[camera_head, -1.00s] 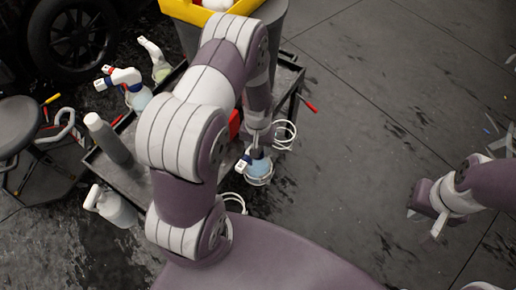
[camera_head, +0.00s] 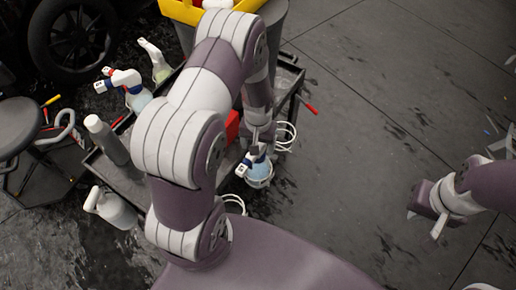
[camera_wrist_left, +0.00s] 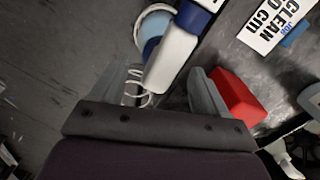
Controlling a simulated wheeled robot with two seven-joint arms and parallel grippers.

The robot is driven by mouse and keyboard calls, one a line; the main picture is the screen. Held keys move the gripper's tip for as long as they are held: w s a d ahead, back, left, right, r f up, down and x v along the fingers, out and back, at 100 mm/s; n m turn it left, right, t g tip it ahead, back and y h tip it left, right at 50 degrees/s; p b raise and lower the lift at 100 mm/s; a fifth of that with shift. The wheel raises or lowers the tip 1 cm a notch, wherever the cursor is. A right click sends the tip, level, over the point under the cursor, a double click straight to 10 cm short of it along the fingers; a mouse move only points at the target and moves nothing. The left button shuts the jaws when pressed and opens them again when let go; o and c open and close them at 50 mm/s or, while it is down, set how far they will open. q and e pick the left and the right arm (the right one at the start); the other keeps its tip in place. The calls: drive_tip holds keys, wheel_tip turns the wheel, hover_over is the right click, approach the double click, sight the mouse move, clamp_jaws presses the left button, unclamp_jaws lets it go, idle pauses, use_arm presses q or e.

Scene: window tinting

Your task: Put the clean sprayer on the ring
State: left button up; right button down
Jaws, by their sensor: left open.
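The clean sprayer (camera_head: 257,169) has a white and blue head and a pale blue bottle. It sits at the cart's right side with a white ring (camera_head: 262,186) around its bottle. My left gripper (camera_head: 258,141) is just above the sprayer, open. In the left wrist view, the sprayer's white head (camera_wrist_left: 172,55) lies between and beyond the open fingers (camera_wrist_left: 165,88), and the ring (camera_wrist_left: 147,19) shows around the blue bottle. The bottle's base is hidden. My right gripper (camera_head: 429,213) is empty, fingers apart, over the floor at the right.
A dark cart (camera_head: 284,92) carries a grey bottle (camera_head: 106,138) and a red object (camera_head: 232,126). Other spray bottles (camera_head: 133,90) and a white jug (camera_head: 113,207) stand at its left. Empty rings (camera_head: 285,134) hang on its right side. The right floor is mostly clear.

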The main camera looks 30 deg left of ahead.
use_arm(q)
wheel_tip(320, 180, up, 8)
drive_tip(key=shift+f, duration=0.1)
drive_tip(key=s+d+r+m+t, duration=0.1)
drive_tip(key=s+d+r+m, duration=0.1)
drive_tip(key=s+d+r, duration=0.3)
drive_tip(key=s+r, duration=0.4)
drive_tip(key=r, duration=0.2)
drive_tip(key=shift+s, duration=0.1)
drive_tip(key=shift+a, duration=0.1)
